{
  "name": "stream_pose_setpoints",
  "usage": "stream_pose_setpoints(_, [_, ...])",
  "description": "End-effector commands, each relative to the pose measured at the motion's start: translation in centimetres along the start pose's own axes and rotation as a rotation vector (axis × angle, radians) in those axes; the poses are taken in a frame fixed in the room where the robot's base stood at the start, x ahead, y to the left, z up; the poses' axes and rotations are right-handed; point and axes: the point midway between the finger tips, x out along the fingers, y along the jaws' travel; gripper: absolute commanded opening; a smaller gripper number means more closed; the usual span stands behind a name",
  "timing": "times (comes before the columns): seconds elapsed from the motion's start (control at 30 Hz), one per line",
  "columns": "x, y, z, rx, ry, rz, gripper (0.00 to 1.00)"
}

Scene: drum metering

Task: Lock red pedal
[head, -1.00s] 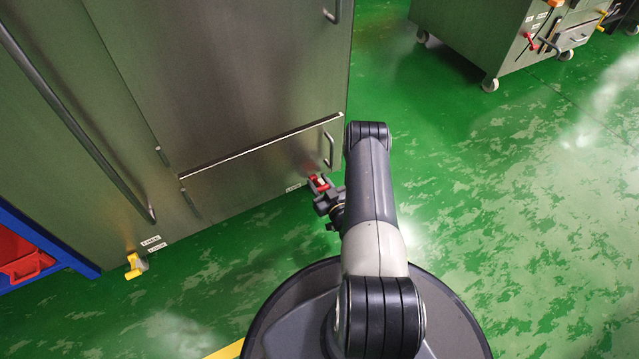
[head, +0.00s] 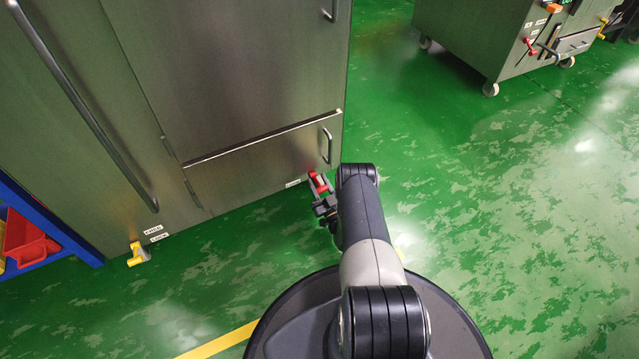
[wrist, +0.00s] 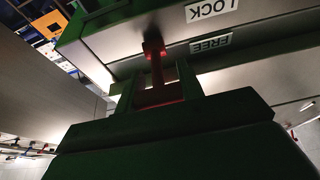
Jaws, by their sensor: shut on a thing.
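The red pedal (head: 318,181) sticks out at the bottom right corner of the large steel cabinet (head: 235,75). My gripper (head: 322,196) is at the pedal, low near the floor, with its jaws shut on it. In the wrist view the red pedal (wrist: 156,68) runs from the cabinet's lower edge down between the dark fingers of my gripper (wrist: 158,94). The labels LOCK (wrist: 211,9) and FREE (wrist: 211,44) are on the cabinet beside the pedal and appear upside down. Part of the pedal is hidden by the fingers.
A yellow pedal (head: 138,254) sits at the cabinet's lower left. A blue rack with a red bin (head: 25,243) stands at far left. A wheeled steel cabinet (head: 480,45) is at upper right. The green floor to the right is clear.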

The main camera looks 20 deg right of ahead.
Motion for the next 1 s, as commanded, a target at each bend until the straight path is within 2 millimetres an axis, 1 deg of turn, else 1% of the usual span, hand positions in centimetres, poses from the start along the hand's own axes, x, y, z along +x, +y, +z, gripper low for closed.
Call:
stream_pose_setpoints(0.17, [0.03, 0.07, 0.14, -0.001, 0.033, 0.001, 0.0])
stream_pose_setpoints(0.43, [0.03, 0.07, 0.1, -0.001, 0.034, 0.0, 0.0])
stream_pose_setpoints(0.47, [0.03, 0.07, 0.1, -0.001, 0.034, 0.0, 0.38])
stream_pose_setpoints(0.7, [-0.03, 0.03, 0.1, -0.001, 0.034, 0.0, 0.57])
stream_pose_setpoints(1.0, [-0.1, -0.03, 0.15, 0.0, 0.033, -0.001, 0.58])
